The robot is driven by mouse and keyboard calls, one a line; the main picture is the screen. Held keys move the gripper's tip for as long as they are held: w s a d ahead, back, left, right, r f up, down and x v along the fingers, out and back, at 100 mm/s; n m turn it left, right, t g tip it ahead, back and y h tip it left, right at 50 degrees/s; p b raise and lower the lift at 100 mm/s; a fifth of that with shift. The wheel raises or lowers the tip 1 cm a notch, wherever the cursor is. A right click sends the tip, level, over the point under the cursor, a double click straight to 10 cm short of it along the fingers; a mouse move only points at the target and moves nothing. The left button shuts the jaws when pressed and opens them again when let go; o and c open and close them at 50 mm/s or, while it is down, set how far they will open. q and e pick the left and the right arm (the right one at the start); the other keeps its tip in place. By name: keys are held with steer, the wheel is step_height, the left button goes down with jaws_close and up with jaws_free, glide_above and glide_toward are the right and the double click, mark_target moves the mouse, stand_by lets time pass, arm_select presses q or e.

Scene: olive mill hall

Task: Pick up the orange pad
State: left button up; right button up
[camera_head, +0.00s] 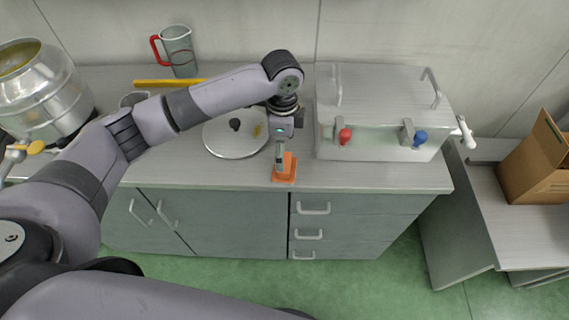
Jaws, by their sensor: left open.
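The orange pad (286,173) lies on the grey countertop near its front edge, between a round metal lid and a metal box. My left gripper (280,163) points down right over the pad and hides part of it. It is open. I cannot tell whether its fingers touch the pad. My right gripper is not in view.
The round lid (226,141) with a dark knob lies just left of the gripper. The metal box (380,115) with red and blue knobs stands close on the right. A measuring jug (181,52), a yellow bar (160,83) and a steel drum (42,88) are further left.

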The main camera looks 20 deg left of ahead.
mark_target(285, 161)
arm_select(q)
steer(key=shift+f, duration=0.7)
steer(key=f, duration=0.1)
steer(key=f+p, duration=0.1)
steer(key=f, duration=0.2)
steer(key=shift+d+f+p, duration=0.1)
steer(key=shift+d+p, duration=0.15)
steer(key=shift+p, duration=0.15)
steer(key=shift+f, duration=0.5)
steer(key=shift+c, duration=0.5)
steer(key=c, duration=1.2)
steer(key=shift+o, duration=0.2)
steer(key=shift+w+r, duration=0.1)
step_height(285, 161, up, 20)
steer(key=b, duration=0.3)
